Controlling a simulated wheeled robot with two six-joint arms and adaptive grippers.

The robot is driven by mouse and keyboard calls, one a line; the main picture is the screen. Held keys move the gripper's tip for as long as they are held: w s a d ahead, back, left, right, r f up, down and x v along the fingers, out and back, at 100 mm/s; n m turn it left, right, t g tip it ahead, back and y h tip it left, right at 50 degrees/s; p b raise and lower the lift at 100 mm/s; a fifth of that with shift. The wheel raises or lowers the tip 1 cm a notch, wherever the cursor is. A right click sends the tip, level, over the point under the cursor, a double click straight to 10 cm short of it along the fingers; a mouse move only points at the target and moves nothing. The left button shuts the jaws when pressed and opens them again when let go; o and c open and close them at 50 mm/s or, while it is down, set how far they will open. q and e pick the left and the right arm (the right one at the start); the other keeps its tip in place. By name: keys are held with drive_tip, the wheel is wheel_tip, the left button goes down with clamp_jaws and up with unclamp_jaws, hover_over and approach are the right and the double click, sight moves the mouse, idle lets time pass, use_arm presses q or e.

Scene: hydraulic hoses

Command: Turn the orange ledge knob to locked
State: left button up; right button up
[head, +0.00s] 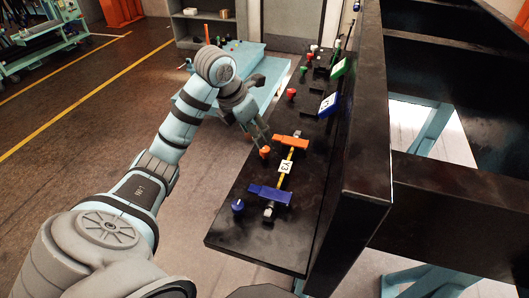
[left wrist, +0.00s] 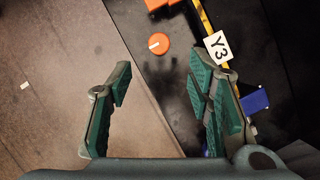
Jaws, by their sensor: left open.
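The orange ledge knob (head: 265,152) is a small round knob on the near part of the black ledge (head: 225,228). In the left wrist view the orange knob (left wrist: 159,43) shows from above with a white mark across its top, slanting slightly. My left gripper (head: 256,132) is above the ledge, close to the knob. In the left wrist view my left gripper (left wrist: 159,80) is open and empty, its fingers wide apart, with the knob just beyond the gap between the fingertips. I cannot tell the exact height gap. My right gripper is not in view.
A yellow hose with a Y3 tag (head: 285,166) runs between an orange lever (head: 290,142) and a blue lever (head: 270,195), right of the knob. A blue knob (head: 238,206) stands nearer. A tall black panel (head: 365,110) borders the right.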

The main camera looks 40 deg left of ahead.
sight(265, 148)
use_arm(q)
drive_tip(key=x, duration=0.5)
drive_tip(key=shift+s+f, duration=0.2)
drive_tip(key=shift+f, duration=0.05)
drive_tip(key=x, duration=0.3)
drive_tip(key=shift+w+p, duration=0.3)
drive_tip(key=shift+w, duration=0.2)
drive_tip(key=shift+w+f, duration=0.2)
drive_tip(key=shift+f, duration=0.1)
drive_tip(key=shift+s+r, duration=0.15)
drive_tip(key=shift+s, duration=0.2)
drive_tip(key=shift+c, duration=0.5)
drive_tip(key=c, duration=0.4)
clamp_jaws()
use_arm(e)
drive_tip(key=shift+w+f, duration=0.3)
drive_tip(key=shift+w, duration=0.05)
